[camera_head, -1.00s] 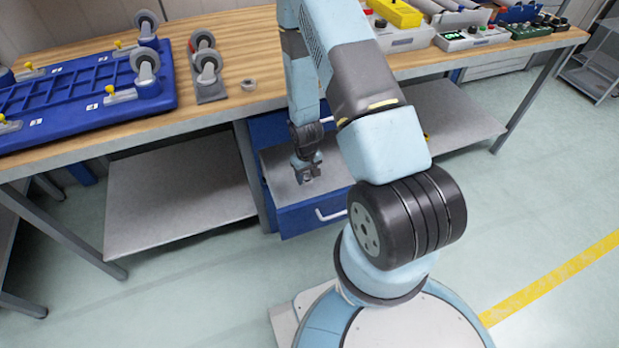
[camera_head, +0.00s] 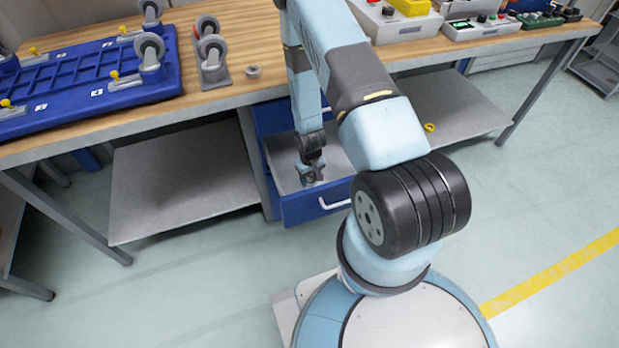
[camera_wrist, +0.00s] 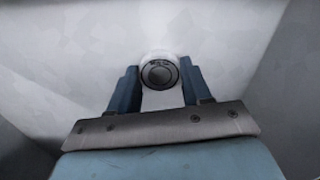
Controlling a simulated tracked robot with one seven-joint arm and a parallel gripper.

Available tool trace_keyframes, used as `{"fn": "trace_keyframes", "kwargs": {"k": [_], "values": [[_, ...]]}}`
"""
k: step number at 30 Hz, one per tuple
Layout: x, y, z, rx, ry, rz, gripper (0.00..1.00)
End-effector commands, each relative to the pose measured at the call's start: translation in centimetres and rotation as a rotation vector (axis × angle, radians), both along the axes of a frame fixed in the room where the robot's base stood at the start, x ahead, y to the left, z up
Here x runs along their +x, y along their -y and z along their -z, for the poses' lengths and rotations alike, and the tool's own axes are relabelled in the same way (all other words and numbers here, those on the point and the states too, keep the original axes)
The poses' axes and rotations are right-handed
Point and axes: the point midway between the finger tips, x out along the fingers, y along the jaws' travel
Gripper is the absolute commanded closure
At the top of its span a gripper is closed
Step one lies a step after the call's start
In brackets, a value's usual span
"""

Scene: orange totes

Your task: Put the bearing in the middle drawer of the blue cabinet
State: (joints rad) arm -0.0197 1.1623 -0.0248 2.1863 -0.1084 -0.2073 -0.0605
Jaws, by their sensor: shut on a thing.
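The blue cabinet (camera_head: 275,118) stands under the workbench, partly hidden by my arm. One of its drawers (camera_head: 322,203) is pulled out, with a blue front, a white handle and a bare light-grey inside; I cannot tell its place in the stack. My gripper (camera_head: 312,177) points down over or inside this drawer, near its front. In the wrist view my gripper (camera_wrist: 160,80) is shut on the bearing (camera_wrist: 160,73), a round ring with a dark centre, held between the blue fingertips. The pale drawer floor lies beneath; the gap is hard to judge.
A small grey ring (camera_head: 253,71) lies on the wooden bench top near its front edge. Left of it are a caster bracket (camera_head: 213,75) and a blue platform (camera_head: 75,80) with casters. Grey lower shelves (camera_head: 180,185) flank the cabinet. The floor in front is clear.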

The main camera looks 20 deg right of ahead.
Motion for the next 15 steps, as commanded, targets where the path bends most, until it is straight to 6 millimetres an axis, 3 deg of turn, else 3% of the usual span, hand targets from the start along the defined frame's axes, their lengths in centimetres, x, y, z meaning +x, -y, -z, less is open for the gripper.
{"fn": "trace_keyframes", "kwargs": {"k": [5, 6, 15], "values": [[0.01, 0.03, 0.09, 0.0, 0.0, 0.0, 0.9], [0.01, 0.03, 0.15, 0.0, 0.0, 0.0, 0.51], [0.01, 0.08, 0.11, 0.0, 0.0, 0.001, 0.26]]}}
